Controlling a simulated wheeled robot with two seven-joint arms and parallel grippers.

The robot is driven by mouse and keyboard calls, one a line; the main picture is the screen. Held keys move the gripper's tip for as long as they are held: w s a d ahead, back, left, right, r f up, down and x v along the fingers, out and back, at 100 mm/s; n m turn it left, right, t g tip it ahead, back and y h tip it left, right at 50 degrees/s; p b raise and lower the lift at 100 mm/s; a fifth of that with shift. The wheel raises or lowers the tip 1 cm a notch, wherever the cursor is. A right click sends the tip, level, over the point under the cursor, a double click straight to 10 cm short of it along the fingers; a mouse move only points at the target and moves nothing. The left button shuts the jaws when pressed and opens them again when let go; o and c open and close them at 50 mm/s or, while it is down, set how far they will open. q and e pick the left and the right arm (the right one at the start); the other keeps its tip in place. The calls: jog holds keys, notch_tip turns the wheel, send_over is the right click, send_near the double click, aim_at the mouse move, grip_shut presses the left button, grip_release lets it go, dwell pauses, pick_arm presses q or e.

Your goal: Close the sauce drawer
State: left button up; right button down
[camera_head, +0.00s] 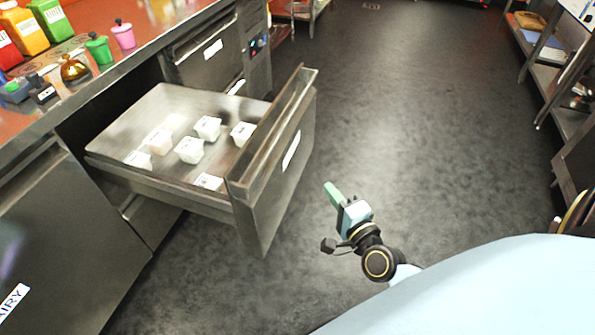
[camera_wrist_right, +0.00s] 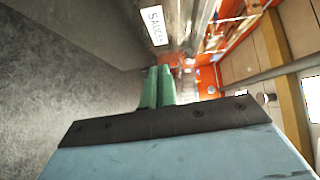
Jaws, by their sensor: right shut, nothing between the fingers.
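The sauce drawer (camera_head: 272,165) is a steel drawer pulled far out from the counter on the left in the head view. Several small white tubs stand inside it. Its front panel carries a white label, and the label reading "SAUCE" shows on the drawer front (camera_wrist_right: 172,22) in the right wrist view. My right gripper (camera_head: 331,190) has green fingers and is apart from the drawer, to the right of its front panel. Its fingers (camera_wrist_right: 158,87) are shut with nothing between them. My left gripper is not in view.
The counter top (camera_head: 107,83) above the drawer holds several colored containers and bottles. Another drawer (camera_head: 205,55) beyond it is shut. Open grey floor (camera_head: 425,120) lies to the right, with metal shelving (camera_head: 555,75) at the far right.

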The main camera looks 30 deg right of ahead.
jog(key=b, duration=0.1)
send_near(290, 148)
jog(key=w+d, duration=0.3)
jog(key=shift+w+a+f+m, duration=0.15)
jog(key=shift+w+a, duration=0.3)
jog(key=shift+w, duration=0.05)
jog(key=shift+w+a+f+m, duration=0.1)
jog(key=shift+w+a+m, duration=0.05)
jog(key=shift+w+a, duration=0.35)
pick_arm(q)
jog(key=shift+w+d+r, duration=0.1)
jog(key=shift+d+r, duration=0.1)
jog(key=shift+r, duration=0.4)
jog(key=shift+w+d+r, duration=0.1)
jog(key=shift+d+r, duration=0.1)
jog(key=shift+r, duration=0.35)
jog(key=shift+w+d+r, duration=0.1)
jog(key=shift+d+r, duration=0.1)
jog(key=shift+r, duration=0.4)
pick_arm(e)
jog(key=shift+w+a, duration=0.3)
jog(key=shift+w, duration=0.2)
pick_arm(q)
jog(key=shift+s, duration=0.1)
pick_arm(e)
jog(key=shift+w, duration=0.1)
